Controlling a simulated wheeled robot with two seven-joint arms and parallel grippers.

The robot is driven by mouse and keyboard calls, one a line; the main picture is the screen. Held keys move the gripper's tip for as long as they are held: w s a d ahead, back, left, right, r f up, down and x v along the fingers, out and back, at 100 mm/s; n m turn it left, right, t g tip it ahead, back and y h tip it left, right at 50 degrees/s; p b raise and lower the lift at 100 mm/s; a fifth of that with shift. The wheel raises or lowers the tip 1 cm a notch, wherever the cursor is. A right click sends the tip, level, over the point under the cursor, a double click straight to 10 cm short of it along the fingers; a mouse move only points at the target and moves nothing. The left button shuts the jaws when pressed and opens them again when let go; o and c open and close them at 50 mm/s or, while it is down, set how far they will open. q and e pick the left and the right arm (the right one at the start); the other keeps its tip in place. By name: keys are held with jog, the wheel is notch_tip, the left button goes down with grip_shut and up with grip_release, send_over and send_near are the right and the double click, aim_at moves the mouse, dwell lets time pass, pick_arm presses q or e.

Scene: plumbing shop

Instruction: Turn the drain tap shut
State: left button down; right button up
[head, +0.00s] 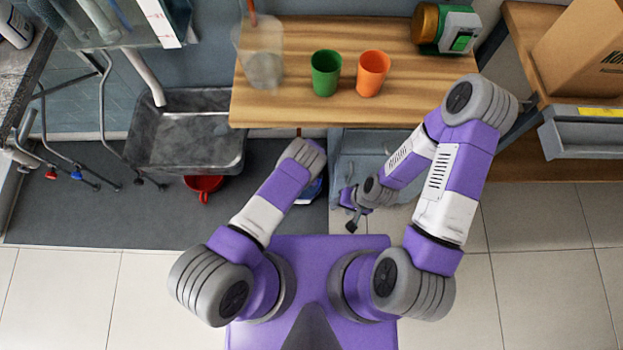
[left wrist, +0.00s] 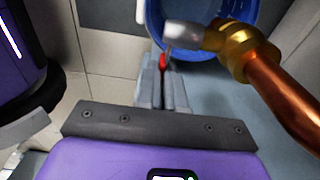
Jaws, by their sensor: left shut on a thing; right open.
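The drain tap (left wrist: 188,38) has a silver body on a brass fitting (left wrist: 240,48) and a copper pipe (left wrist: 285,100) in the left wrist view. Its small red lever (left wrist: 162,62) lies at the tips of my left gripper (left wrist: 164,70), which is shut on it. The fingers hide part of the lever. A blue bucket (left wrist: 210,70) stands behind and below the tap; a sliver of it shows in the head view (head: 311,192). In the head view my left arm reaches under the table, where its gripper is hidden. My right gripper (head: 351,221) is open and empty, low beside the grey cabinet.
A metal basin (head: 190,135) and a red bowl (head: 203,186) are at left. The front tile floor (head: 100,290) is clear.

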pick_arm(q)
jog(key=shift+a+r+h, duration=0.15)
jog(key=shift+r+h, duration=0.25)
jog(key=shift+h, duration=0.7)
jog(key=c, duration=1.2)
grip_release()
jog(key=shift+c, duration=0.2)
jog(key=shift+f, duration=0.1)
